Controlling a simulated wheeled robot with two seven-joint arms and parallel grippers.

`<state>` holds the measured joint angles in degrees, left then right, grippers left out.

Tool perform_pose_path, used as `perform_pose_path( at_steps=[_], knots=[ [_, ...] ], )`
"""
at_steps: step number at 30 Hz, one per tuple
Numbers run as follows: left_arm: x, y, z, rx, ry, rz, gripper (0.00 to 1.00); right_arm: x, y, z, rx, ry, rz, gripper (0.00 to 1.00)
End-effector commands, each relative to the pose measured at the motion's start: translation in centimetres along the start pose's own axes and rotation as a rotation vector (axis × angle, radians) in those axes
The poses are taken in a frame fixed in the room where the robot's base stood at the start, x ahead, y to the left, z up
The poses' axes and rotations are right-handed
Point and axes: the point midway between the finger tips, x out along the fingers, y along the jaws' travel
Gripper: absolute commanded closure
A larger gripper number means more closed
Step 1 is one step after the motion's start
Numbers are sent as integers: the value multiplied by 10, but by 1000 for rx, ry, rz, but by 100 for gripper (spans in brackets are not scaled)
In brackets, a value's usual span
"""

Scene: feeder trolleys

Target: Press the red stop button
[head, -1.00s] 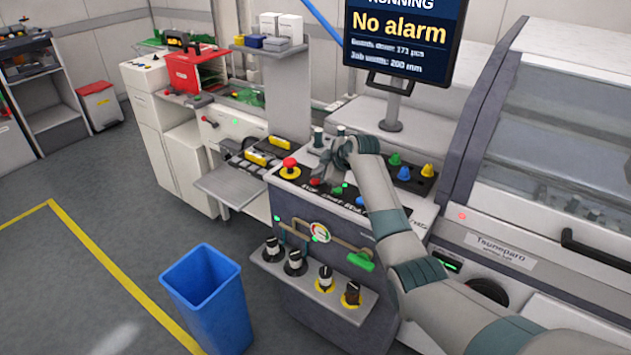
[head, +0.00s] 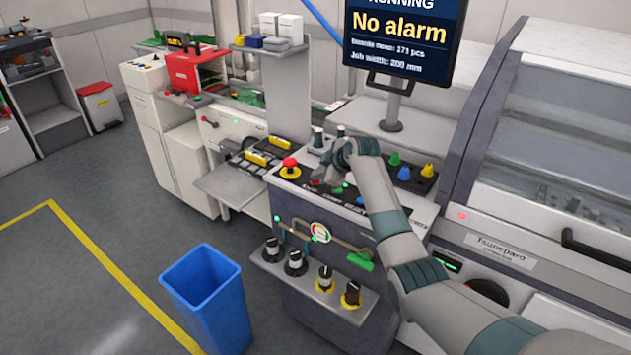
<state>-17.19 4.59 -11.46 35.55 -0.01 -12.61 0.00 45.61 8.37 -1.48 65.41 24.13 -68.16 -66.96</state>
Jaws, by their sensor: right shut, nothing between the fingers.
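My right gripper (head: 319,180) is shut and empty, with its fingertips low over the front left part of the dark control panel. A green button (head: 338,190) shows just right of the fingertips. A larger red mushroom button (head: 290,163) on a yellow base stands to the left, apart from the gripper. My left gripper is not in view.
Blue (head: 404,173), green and yellow knobs stand on a dark strip right of my wrist. The monitor (head: 402,32) behind reads "No alarm". A blue bin (head: 208,290) stands on the floor in front. Black-handled knobs sit on the lower shelf (head: 318,285).

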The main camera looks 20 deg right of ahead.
Motion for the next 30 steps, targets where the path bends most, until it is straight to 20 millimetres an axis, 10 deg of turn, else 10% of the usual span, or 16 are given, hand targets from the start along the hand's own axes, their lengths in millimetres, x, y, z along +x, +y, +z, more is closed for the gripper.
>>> perform_pose_path(
  at_steps=[30],
  knots=[
    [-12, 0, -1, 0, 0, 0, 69, -7, 5, -4, 0, -3, -1, 100]
  ],
)
